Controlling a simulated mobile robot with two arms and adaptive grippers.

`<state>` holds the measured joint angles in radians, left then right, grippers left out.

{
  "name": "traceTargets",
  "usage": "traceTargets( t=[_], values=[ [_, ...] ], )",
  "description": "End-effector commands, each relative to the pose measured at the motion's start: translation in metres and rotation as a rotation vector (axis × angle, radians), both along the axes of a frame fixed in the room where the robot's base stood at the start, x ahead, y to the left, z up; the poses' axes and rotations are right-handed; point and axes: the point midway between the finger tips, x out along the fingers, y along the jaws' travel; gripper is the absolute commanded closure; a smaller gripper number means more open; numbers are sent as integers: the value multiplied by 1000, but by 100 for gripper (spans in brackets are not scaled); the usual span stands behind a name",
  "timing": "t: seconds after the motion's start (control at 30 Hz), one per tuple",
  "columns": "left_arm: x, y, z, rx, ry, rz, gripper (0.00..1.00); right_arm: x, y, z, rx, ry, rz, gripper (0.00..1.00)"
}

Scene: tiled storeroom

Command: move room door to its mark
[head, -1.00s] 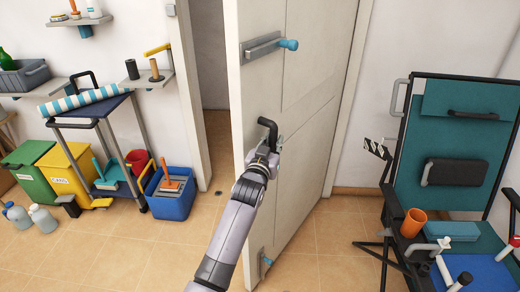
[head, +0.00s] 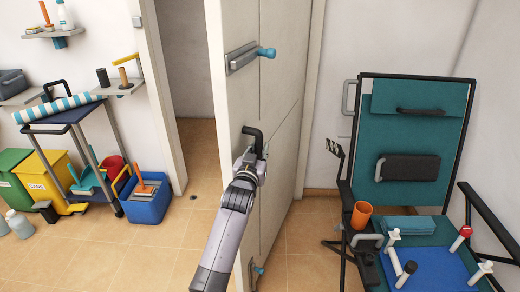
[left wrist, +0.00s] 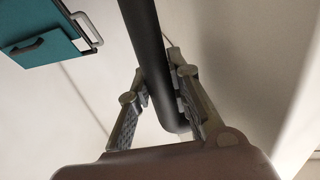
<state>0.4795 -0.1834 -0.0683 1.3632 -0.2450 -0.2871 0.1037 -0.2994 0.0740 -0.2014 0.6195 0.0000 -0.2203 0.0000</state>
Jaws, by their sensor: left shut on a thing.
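The white room door (head: 275,110) stands open, swung out from its frame. Its black lever handle (head: 254,134) is on the face toward me. My left gripper (head: 249,160) is at this handle, its arm coming up from below. In the left wrist view the two fingers (left wrist: 162,88) lie on either side of the black handle bar (left wrist: 150,50) and are shut on it. A blue-knobbed bolt (head: 250,56) is high on the door, and another (head: 257,270) is low. I cannot make out a mark for the door. My right gripper is not in view.
A teal folding chair (head: 412,150) with an orange cup (head: 361,215) stands right of the door. Left of the doorway are a cleaning cart (head: 85,150), a blue bucket (head: 146,207) and a yellow bin (head: 43,178). Tiled floor (head: 155,255) is clear in front.

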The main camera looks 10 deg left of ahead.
Motion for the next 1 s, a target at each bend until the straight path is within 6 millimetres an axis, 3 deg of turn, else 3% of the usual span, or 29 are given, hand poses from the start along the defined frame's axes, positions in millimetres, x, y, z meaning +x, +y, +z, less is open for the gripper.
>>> traceTargets(
  t=[0.27,0.3,0.6,1.0],
  values=[
    [0,1,0,-1,-1,1,100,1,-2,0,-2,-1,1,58],
    [0,1,0,-1,-1,1,80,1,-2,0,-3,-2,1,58],
    [0,1,0,-1,-1,1,61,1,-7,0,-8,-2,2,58],
    [-6,1,-1,-1,0,1,61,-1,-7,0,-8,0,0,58]
  ],
)
